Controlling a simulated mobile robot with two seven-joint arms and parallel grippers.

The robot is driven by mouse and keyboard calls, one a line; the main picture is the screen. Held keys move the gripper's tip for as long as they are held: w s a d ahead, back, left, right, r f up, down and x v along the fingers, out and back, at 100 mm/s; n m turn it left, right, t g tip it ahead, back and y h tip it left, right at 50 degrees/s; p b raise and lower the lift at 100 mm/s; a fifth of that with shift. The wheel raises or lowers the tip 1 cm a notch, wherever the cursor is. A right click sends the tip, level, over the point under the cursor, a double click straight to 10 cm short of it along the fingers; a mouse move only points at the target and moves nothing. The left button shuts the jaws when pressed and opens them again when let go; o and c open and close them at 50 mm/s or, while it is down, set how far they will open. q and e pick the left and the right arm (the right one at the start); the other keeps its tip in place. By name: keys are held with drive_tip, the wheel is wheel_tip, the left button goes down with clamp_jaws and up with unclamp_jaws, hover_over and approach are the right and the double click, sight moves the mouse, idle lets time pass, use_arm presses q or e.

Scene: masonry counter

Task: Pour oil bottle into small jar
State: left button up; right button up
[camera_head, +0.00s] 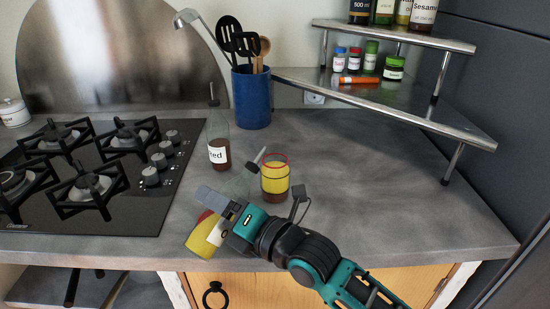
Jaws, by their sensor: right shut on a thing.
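My right gripper (222,208) is shut on a glass oil bottle (203,236) with a yellow, red and white label. The bottle is tilted, its base at the lower left near the counter's front edge and its clear neck (240,184) up to the right. Its dark spout (257,159) points at the small jar's rim. The small jar (275,181) stands upright on the counter, with a yellow band, a red rim and dark brown contents low down. I cannot tell whether oil is flowing. The gripper hides the bottle's middle. My left gripper is not in view.
Another bottle (218,153) with a pourer stands behind the held one. A blue utensil holder (251,97) is farther back. A black gas hob (95,170) is at left, a metal corner shelf (405,103) with jars at right. The counter right of the jar is clear.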

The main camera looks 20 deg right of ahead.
sight(238, 177)
drive_tip(key=d+r+n+p, duration=0.1)
drive_tip(key=w+r+n+p, duration=0.1)
drive_tip(key=r+n, duration=0.1)
drive_tip(key=w+d+r+n+p, duration=0.1)
drive_tip(key=r+p, duration=0.1)
drive_tip(key=shift+d+n, duration=0.35)
drive_tip(key=shift+n, duration=0.05)
drive_tip(key=shift+f+n, duration=0.2)
drive_tip(key=shift+n, duration=0.3)
drive_tip(key=shift+w+d+n, duration=0.15)
drive_tip(key=shift+n, duration=0.75)
drive_tip(key=shift+w+d+n, duration=0.2)
drive_tip(key=shift+d+n, duration=0.05)
drive_tip(key=shift+n, duration=0.75)
drive_tip(key=shift+w+d+f+n+b, duration=0.15)
drive_tip(key=shift+f+n+b, duration=0.1)
drive_tip(key=shift+f+n, duration=0.25)
drive_tip(key=shift+w+d+f+n+b, duration=0.1)
drive_tip(key=shift+d+f+n+b, duration=0.15)
drive_tip(key=shift+n, duration=0.35)
drive_tip(key=shift+a+f, duration=0.1)
drive_tip(key=shift+f, duration=0.05)
